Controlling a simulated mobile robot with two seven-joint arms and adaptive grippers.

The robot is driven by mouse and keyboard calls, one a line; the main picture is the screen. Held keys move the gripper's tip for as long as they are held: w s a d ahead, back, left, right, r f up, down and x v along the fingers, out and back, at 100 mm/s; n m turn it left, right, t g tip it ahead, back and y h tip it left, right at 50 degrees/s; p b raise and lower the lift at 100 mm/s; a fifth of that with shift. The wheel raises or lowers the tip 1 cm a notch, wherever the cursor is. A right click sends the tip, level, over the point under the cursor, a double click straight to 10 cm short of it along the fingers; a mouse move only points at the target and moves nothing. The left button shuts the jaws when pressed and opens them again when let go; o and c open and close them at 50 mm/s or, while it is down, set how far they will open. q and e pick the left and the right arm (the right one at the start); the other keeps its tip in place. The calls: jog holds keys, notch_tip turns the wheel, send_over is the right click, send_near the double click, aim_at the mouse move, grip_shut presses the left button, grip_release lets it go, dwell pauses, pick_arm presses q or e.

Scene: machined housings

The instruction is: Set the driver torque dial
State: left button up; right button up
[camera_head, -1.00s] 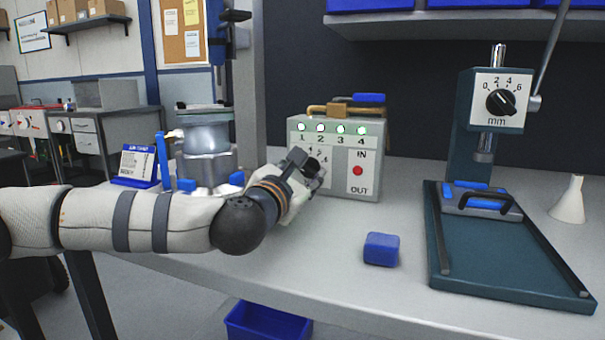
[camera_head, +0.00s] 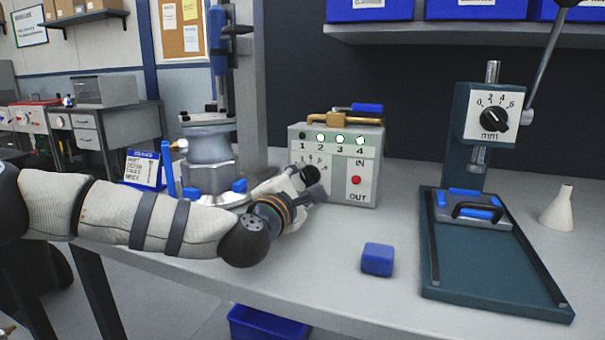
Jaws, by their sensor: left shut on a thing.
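The light grey controller box (camera_head: 338,190) stands on the bench with lamps numbered 1 to 4, IN and OUT labels and a red button (camera_head: 356,180). Lamp 1 is dark; lamps 2, 3 and 4 are lit. A small dial scale (camera_head: 312,160) shows at its lower left. My left gripper (camera_head: 309,183) is shut on the dark dial knob in front of this scale. The gripper hides most of the knob, so its setting cannot be read. A blue driver (camera_head: 218,62) hangs above a metal housing (camera_head: 208,160) to the left. My right gripper is not in view.
A press with an mm dial (camera_head: 493,118) and green base (camera_head: 490,270) stands at right. A blue block (camera_head: 377,259) lies near the bench's front edge. A white cone (camera_head: 558,210) is far right. A blue sign (camera_head: 144,170) stands left of the housing.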

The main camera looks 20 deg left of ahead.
pick_arm(q)
jog(key=m, duration=0.1)
jog(key=m+p, duration=0.2)
jog(key=shift+r+m, duration=0.25)
jog(key=shift+m, duration=0.15)
jog(key=shift+f+m+p, duration=0.15)
jog(key=shift+m+p, duration=0.2)
jog(key=shift+m, duration=0.25)
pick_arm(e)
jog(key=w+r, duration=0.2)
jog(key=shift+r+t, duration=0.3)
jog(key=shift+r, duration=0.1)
pick_arm(q)
jog(key=shift+f, duration=0.1)
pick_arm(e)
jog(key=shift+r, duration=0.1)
pick_arm(q)
jog(key=o, duration=1.1)
jog(key=shift+o, duration=0.2)
jog(key=s, duration=1.2)
jog(key=shift+a, duration=0.2)
